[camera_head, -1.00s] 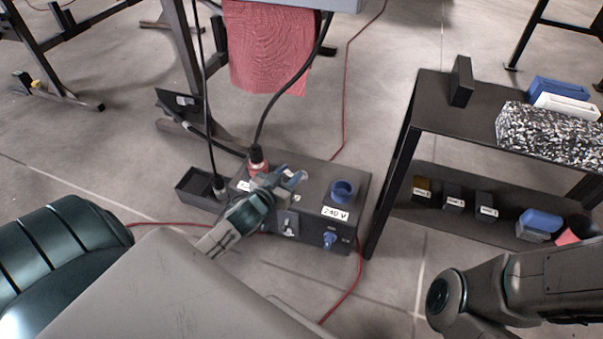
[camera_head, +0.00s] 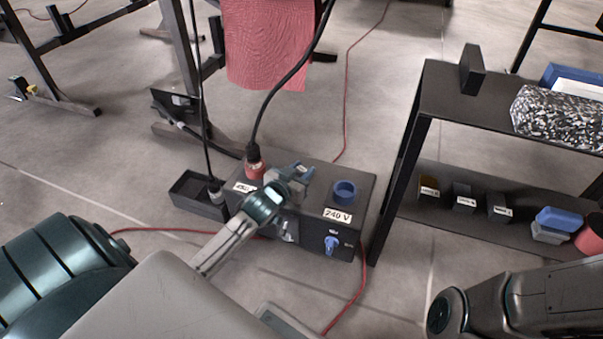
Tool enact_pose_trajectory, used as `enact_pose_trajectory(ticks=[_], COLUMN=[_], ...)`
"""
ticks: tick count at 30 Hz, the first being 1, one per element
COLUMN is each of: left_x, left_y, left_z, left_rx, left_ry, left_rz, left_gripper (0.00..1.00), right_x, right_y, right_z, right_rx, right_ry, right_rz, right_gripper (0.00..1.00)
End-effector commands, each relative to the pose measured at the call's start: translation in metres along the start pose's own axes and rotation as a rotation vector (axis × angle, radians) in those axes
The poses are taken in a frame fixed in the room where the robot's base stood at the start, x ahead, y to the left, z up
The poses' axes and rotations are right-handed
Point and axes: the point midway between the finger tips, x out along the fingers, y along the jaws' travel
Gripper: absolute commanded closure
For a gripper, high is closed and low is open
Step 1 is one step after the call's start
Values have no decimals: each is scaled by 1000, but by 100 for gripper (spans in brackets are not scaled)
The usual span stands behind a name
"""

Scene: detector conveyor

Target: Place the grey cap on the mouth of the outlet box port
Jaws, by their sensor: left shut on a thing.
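The dark outlet box (camera_head: 313,240) stands on the floor in the middle of the head view. On its top is an open blue port (camera_head: 344,192) above a "240 V" label, and a red port (camera_head: 254,170) at the left with a black cable in it. My left gripper (camera_head: 298,174) is over the box top between these two ports, left of the blue one. It is shut on a small grey thing, which looks like the grey cap but is mostly hidden by the fingers. Of my right arm only links show at the lower right; its gripper is out of view.
A dark tray (camera_head: 192,195) stands left of the box. A black shelf (camera_head: 440,100) to the right holds a speckled block (camera_head: 560,118) and several small labelled blocks. A red cable (camera_head: 362,285) runs over the floor. A red cloth (camera_head: 268,45) hangs behind.

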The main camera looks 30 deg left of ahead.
Motion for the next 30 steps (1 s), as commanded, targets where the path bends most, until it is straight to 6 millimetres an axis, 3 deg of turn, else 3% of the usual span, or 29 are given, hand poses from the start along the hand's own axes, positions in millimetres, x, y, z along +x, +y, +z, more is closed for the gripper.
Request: enact_pose_trajectory(ticks=[5, 6, 9, 20, 23, 30], left_x=[0, 0, 0, -2, -14, -60], left_y=[0, 0, 0, 0, 0, 0], left_z=[1, 2, 2, -2, -2, -5], left_rx=[0, 0, 0, 1, 1, 4], left_ry=[-1, 0, 0, -1, -3, -5], left_rz=[0, 0, 0, 0, 0, 0], left_gripper=[89, 64, 46, 46, 46, 46], right_x=[2, 2, 2, 3, 10, 31], right_y=[-1, -1, 0, -1, -3, -10], right_z=[0, 0, 0, 1, 5, 16], right_rx=[1, 1, 1, 1, 0, -1], right_ry=[2, 2, 2, 2, 2, 6], right_rz=[0, 0, 0, -1, -2, -3], right_gripper=[100, 100, 100, 100, 100, 100])
